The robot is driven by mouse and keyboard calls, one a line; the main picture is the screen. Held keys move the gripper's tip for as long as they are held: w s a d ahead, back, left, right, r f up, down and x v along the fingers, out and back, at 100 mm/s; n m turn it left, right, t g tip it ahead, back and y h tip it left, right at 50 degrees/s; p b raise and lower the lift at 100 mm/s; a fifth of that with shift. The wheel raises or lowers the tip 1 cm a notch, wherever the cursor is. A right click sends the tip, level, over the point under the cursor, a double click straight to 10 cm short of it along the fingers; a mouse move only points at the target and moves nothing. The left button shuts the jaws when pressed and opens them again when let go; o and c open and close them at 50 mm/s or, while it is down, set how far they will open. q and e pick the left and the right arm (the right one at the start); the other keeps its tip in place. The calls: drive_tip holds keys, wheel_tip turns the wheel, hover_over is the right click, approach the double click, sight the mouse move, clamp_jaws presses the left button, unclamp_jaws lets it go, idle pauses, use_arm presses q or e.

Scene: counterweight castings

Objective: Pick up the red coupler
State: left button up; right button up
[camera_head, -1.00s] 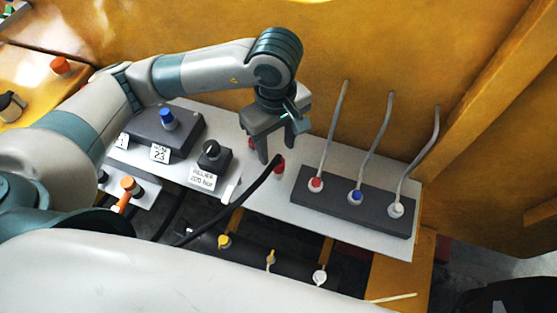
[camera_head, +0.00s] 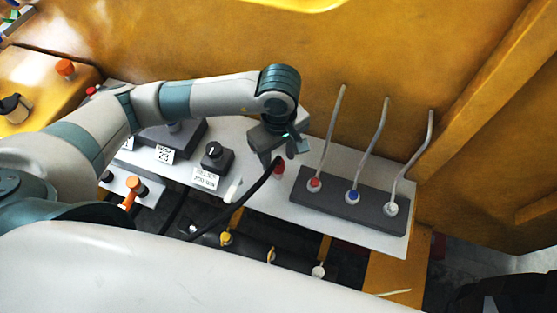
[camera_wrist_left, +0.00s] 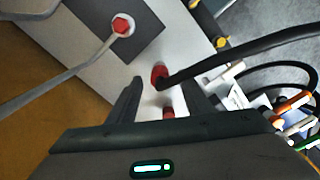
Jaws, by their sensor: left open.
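The red coupler (camera_head: 278,171), on the end of a black hose, stands on the light grey panel beside the dark socket block. It also shows in the left wrist view (camera_wrist_left: 158,73), where the hose leaves it to the right. My left gripper (camera_head: 279,157) is open just over the panel, close to the coupler. In the left wrist view the coupler appears in the gap between its fingertips (camera_wrist_left: 163,84), and neither finger clearly touches it. A second red piece (camera_wrist_left: 168,112) shows between the fingers, partly hidden by the gripper body. My right gripper is not in view.
The dark block (camera_head: 334,201) has red, blue and white couplings with grey hoses rising from them. A black knob box (camera_head: 215,155) and an orange-topped lever (camera_head: 132,184) are on the left. The yellow wall stands behind the panel. The black hose (camera_head: 238,205) crosses the panel's front.

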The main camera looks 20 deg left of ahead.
use_arm(q)
drive_tip(key=shift+f, duration=0.45)
clamp_jaws()
drive_tip(key=shift+r, duration=0.1)
